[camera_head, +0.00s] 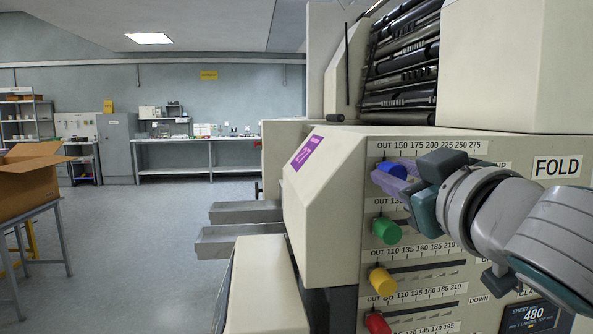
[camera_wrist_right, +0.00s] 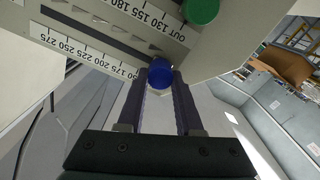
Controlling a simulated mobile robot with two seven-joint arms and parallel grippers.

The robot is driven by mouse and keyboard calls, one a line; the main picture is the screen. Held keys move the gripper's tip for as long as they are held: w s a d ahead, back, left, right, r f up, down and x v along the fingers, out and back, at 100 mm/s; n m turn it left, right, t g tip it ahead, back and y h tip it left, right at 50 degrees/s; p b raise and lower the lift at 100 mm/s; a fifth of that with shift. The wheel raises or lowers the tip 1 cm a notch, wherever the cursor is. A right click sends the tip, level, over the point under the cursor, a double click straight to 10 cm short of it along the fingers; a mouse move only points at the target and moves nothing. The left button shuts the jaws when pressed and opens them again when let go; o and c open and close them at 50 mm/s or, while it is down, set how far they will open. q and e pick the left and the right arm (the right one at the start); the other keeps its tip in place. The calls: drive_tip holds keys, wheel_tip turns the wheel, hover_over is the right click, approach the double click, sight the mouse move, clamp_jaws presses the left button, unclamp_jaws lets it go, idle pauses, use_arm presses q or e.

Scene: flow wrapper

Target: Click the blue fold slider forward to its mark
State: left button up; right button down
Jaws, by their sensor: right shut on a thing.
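The blue fold slider (camera_head: 390,178) is a round knob on the top row of the cream machine panel. It sits near the left end of its scale, below the OUT and 150 markings. In the right wrist view the blue knob (camera_wrist_right: 160,76) shows between the fingertips. My right gripper (camera_head: 400,173) reaches in from the right, its purple fingers shut on the knob. The fingers and wrist hide part of the slot and scale, so I cannot see a target mark. My left gripper is not in view.
Green (camera_head: 386,230), yellow (camera_head: 382,281) and red (camera_head: 377,323) knobs sit on lower rows of the panel. A FOLD label (camera_head: 557,167) and a small screen (camera_head: 533,314) are at the right. A cardboard box (camera_head: 30,180) stands on a table at far left.

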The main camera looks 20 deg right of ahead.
idle(0.9)
drive_tip(key=s+d+p, duration=0.1)
drive_tip(key=s+d, duration=0.1)
drive_tip(key=d, duration=0.8)
drive_tip(key=shift+s+d+p, duration=0.25)
drive_tip(key=shift+p, duration=0.05)
drive_tip(key=c, duration=0.8)
unclamp_jaws()
drive_tip(key=shift+c, duration=0.2)
drive_tip(key=shift+o, duration=1.4)
drive_tip(key=shift+a, duration=0.1)
drive_tip(key=v, duration=1)
drive_tip(key=shift+b, duration=0.35)
